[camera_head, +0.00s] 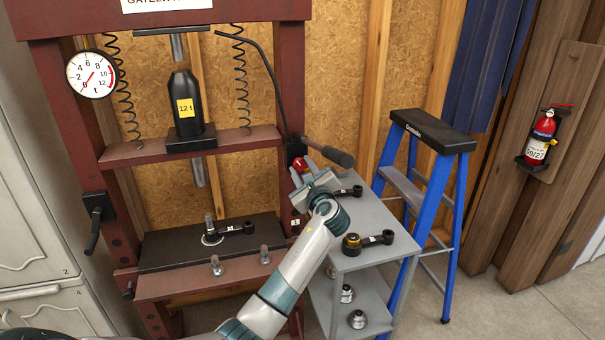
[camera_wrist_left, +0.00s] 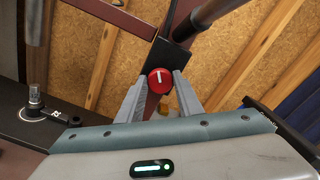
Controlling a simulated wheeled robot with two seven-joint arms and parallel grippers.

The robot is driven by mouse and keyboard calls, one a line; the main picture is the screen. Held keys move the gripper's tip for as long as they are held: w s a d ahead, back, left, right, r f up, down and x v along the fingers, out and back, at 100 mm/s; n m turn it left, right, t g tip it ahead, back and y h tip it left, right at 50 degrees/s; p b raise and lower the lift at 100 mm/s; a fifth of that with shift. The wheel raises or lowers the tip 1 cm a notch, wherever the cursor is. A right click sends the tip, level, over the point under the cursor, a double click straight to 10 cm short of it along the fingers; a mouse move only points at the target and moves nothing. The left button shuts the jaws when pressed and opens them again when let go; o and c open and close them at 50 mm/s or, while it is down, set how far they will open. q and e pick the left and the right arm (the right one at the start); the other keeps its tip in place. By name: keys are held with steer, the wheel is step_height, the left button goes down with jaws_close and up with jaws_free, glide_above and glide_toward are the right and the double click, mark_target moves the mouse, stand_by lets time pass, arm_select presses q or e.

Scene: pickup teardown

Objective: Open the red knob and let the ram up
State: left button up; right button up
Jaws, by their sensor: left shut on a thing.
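The red knob (camera_head: 299,164) sits on the right post of the dark red press, below the pump lever (camera_head: 331,154). In the left wrist view the knob (camera_wrist_left: 160,81) shows a white line on its face, pointing nearly straight up. My left gripper (camera_head: 306,172) is shut on the knob, with one finger on each side of it in the left wrist view (camera_wrist_left: 159,88). The ram (camera_head: 199,172) hangs below the black 12 t jack (camera_head: 184,104), apart from the parts on the press bed (camera_head: 160,255). My right gripper is not in view.
A gauge (camera_head: 92,74) at the upper left reads near 0. A grey cart (camera_head: 357,262) with several parts stands right of the press, under my left arm. A blue stepladder (camera_head: 455,215) stands beyond it. A fire extinguisher (camera_head: 540,137) hangs at the right.

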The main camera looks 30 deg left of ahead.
arm_select(q)
steer(key=n+b, duration=0.2)
steer(key=n, duration=0.1)
steer(key=n+b, duration=0.1)
steer(key=shift+f+n, duration=0.25)
steer(key=shift+n, duration=0.05)
steer(key=n+b, duration=0.2)
steer(key=n, duration=0.2)
steer(key=shift+b, duration=0.4)
steer(key=shift+r+n, duration=0.1)
steer(key=shift+n, duration=0.2)
steer(key=o, duration=1)
steer(key=shift+s+a, duration=0.1)
